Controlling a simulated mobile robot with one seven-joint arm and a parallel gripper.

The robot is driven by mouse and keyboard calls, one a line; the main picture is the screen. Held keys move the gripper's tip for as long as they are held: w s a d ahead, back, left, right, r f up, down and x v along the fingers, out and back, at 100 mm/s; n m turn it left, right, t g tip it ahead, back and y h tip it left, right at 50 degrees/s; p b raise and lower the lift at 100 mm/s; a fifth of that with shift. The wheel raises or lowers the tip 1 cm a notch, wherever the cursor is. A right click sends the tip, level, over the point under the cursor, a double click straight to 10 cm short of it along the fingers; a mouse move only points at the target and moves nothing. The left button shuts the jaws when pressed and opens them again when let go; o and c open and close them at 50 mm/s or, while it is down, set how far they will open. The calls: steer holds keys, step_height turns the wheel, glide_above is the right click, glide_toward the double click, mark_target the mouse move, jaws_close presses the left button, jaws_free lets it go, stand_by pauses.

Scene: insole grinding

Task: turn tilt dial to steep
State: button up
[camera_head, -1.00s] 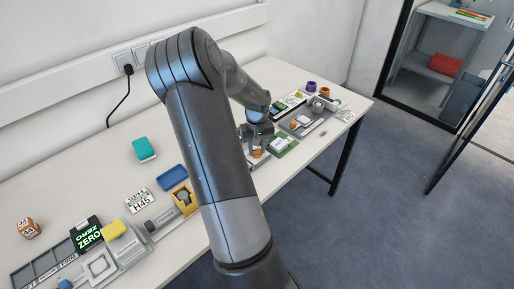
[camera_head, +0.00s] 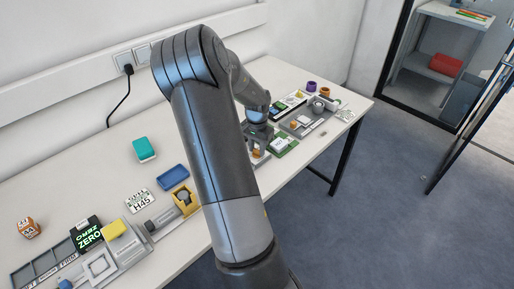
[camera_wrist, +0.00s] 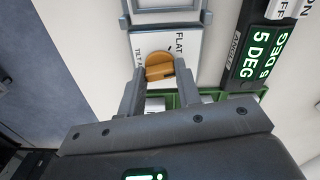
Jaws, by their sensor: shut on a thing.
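My gripper (camera_wrist: 161,74) is shut on the dial, one finger on each side. In the head view, my gripper (camera_head: 258,141) is over the right part of the table, and the orange dial (camera_head: 256,153) shows just below it. No STEEP label can be read; the gripper body hides the near side.
An angle display (camera_wrist: 256,65) reads 5 DEG beside the dial plate. A green base (camera_wrist: 221,95) lies close to the right finger. The white table (camera_head: 110,165) also holds a teal block (camera_head: 144,149), a blue tray (camera_head: 172,176) and a display reading ZERO (camera_head: 89,235).

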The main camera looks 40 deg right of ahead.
mark_target(256, 150)
steer(key=m, duration=0.6)
steer(key=shift+m, duration=0.3)
steer(key=m, duration=0.6)
steer(key=shift+w+m, duration=0.1)
steer(key=shift+m, duration=0.2)
steer(key=o, duration=1)
step_height(256, 150, up, 11)
steer(key=shift+f, duration=0.1)
stand_by(0.5)
